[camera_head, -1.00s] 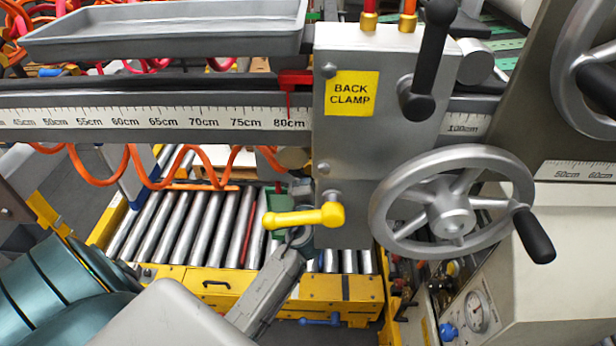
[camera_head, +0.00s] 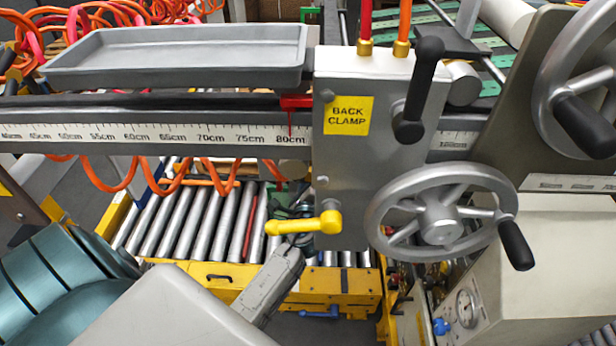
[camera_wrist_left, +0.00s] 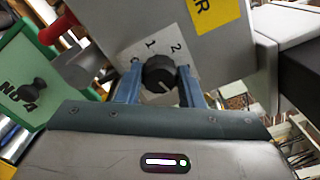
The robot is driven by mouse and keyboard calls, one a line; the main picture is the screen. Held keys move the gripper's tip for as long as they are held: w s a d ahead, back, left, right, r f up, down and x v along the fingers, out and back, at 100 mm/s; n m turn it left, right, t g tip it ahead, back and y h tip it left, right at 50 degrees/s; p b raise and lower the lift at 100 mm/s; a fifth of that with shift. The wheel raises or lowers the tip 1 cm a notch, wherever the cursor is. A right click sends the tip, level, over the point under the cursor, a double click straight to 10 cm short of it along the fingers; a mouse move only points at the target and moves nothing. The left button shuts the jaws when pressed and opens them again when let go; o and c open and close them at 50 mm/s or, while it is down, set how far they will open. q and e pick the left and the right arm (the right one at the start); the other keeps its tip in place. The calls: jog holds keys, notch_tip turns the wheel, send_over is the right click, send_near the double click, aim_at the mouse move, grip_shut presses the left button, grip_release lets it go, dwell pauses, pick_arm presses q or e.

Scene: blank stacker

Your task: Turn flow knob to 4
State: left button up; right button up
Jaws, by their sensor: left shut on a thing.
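In the left wrist view, a round black knob (camera_wrist_left: 159,73) sits on a white label on a grey panel. The numbers 1 and 2 show beside it; the rest of the scale is hidden or out of view. My left gripper (camera_wrist_left: 160,80) is shut on the knob, with a blue-grey finger on each side. A pale mark shows on the knob, but I cannot tell what number it points to. In the head view, my left gripper (camera_head: 296,244) reaches below the yellow lever, and the knob cannot be made out there. My right gripper is not in view.
The yellow lever (camera_head: 304,223) and grey back clamp box (camera_head: 340,155) stand close to my left gripper. A spoked handwheel (camera_head: 440,218) is to the right. Rollers (camera_head: 205,225) lie below the ruler rail. A green box (camera_wrist_left: 40,85) is left of the knob.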

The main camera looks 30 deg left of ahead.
pick_arm(q)
jog(key=shift+m, duration=0.4)
jog(key=o, duration=1)
jog(key=b+v, duration=0.3)
jog(key=v, duration=0.7)
jog(key=shift+s+d, duration=0.2)
jog(key=shift+s, duration=0.15)
jog(key=shift+f, duration=0.1)
